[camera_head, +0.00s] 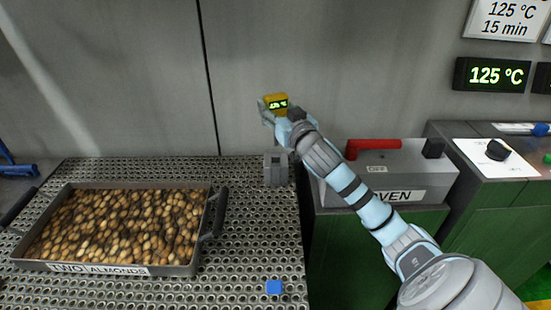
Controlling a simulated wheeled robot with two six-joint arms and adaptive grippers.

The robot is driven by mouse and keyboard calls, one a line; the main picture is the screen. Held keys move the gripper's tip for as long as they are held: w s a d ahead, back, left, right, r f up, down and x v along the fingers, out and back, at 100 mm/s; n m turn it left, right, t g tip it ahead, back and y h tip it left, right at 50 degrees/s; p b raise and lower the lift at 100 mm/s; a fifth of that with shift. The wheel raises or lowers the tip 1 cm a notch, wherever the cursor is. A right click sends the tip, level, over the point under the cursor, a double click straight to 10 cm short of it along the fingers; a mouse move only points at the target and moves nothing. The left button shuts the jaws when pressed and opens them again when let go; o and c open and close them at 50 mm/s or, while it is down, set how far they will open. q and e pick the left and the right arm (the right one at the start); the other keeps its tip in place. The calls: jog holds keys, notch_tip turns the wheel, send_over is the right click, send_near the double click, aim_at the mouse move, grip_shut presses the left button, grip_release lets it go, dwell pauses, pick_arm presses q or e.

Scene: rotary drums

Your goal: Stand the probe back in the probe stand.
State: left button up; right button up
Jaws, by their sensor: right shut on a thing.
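The yellow probe (276,99), with a small lit green display, is in my right gripper (268,112). The gripper is shut on it and holds it up in front of the grey wall. The display's reading is too small to tell. The probe's lower part is hidden or too small to make out. The grey probe stand (276,171) is on the perforated table near its right back edge, below the gripper in the picture. My left gripper is not in view.
A tray of almonds (148,271) takes up the table's left part.

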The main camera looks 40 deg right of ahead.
aim_at(276, 145)
notch_tip(276, 145, down, 12)
jog(key=b, duration=0.2)
jog(key=shift+r+b, duration=0.2)
jog(key=shift+b, duration=0.2)
jog(key=shift+r, duration=0.1)
jog(key=o, duration=1.3)
jog(key=shift+w, duration=0.1)
jog(key=v, duration=1.2)
jog(key=shift+p, duration=0.3)
jog(key=shift+r, duration=0.1)
